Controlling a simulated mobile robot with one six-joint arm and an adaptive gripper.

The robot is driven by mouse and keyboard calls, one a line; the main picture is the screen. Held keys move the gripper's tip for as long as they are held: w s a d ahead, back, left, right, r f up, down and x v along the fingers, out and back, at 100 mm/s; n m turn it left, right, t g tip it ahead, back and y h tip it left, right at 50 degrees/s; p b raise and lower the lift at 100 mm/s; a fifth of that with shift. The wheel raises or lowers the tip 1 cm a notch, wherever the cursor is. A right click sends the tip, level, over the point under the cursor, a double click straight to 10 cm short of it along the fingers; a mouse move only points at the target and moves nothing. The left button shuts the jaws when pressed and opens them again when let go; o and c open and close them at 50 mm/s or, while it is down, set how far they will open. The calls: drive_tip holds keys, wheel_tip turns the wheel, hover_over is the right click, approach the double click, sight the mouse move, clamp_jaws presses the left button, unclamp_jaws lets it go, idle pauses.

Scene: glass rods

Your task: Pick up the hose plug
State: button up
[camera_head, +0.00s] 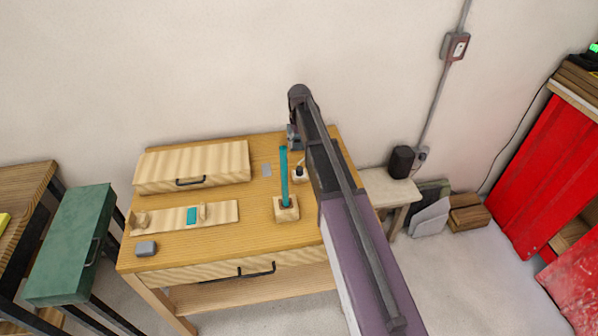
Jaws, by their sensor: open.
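A small dark piece, which may be the hose plug (299,172), sits on a small pale wooden block on the workbench (230,238), just left of my arm. It is too small to make out clearly. A tall teal rod (284,175) stands upright in another wooden block (286,210) in front of it and to the left. My gripper (293,144) hangs from the arm's far end over the back of the bench, behind the dark piece, and is open. Its fingertips are small and partly hidden, and I see nothing held in it.
A wooden case (193,163) lies at the bench's back left. In front are a wooden holder (165,219) with a teal piece (192,215) and a grey block (146,248). A green case (70,240) stands left. The bench's front middle is clear.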

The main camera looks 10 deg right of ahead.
sight(300, 169)
drive_tip(key=shift+f, duration=0.1)
wheel_tip(300, 169, down, 8)
drive_tip(key=b, duration=0.8)
drive_tip(key=shift+f+b, duration=0.2)
drive_tip(key=shift+b, duration=0.1)
drive_tip(key=shift+s+f, duration=0.1)
idle(0.4)
drive_tip(key=shift+s+d+f+b, duration=0.1)
drive_tip(key=shift+d+f+b, duration=0.05)
drive_tip(key=shift+f+b, duration=2.45)
drive_tip(key=shift+r, duration=0.1)
clamp_jaws()
